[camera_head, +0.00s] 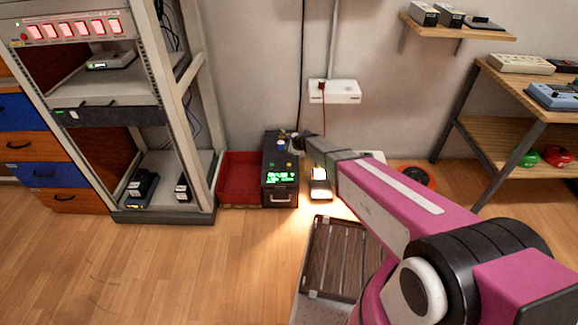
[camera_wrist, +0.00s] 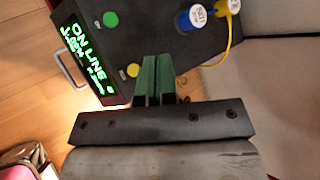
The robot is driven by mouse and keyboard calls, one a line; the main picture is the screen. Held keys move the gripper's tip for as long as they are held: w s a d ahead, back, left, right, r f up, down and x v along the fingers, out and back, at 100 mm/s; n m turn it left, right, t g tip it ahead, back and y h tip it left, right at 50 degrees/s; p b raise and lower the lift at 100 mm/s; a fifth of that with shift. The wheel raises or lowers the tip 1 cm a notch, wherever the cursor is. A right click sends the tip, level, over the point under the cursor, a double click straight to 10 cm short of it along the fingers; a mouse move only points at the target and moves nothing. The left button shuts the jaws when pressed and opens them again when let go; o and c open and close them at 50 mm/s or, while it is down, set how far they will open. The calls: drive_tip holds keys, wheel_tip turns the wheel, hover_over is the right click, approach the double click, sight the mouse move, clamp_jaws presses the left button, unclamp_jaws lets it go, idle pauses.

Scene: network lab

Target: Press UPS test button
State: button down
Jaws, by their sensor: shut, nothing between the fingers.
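The UPS (camera_head: 280,185) is a black box on the floor with a lit green display; the wrist view shows its top (camera_wrist: 160,32) and display (camera_wrist: 85,55) reading "ON LINE". On its top are a green button (camera_wrist: 110,19), a yellow button (camera_wrist: 133,71) and a blue-and-white plug (camera_wrist: 190,18). No label tells which button is the test one. My gripper (camera_wrist: 157,62) is shut and empty, its green fingers over the UPS top just right of the yellow button. Contact cannot be told. In the head view my gripper (camera_head: 302,142) is at the UPS's upper right, mostly hidden.
A second plug (camera_wrist: 228,7) with a yellow cable is beside the blue one. A red bin (camera_head: 240,180) stands left of the UPS, next to the equipment rack (camera_head: 160,215). A wall outlet (camera_head: 340,91) is above. A small lit device (camera_head: 320,190) stands to the right.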

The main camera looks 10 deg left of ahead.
sight(289, 165)
drive_tip(key=shift+f, duration=4.3)
drive_tip(key=shift+f, duration=0.1)
drive_tip(key=shift+f, duration=0.3)
drive_tip(key=shift+f, duration=0.4)
drive_tip(key=shift+r, duration=0.8)
drive_tip(key=shift+r, duration=0.1)
drive_tip(key=shift+r, duration=2.45)
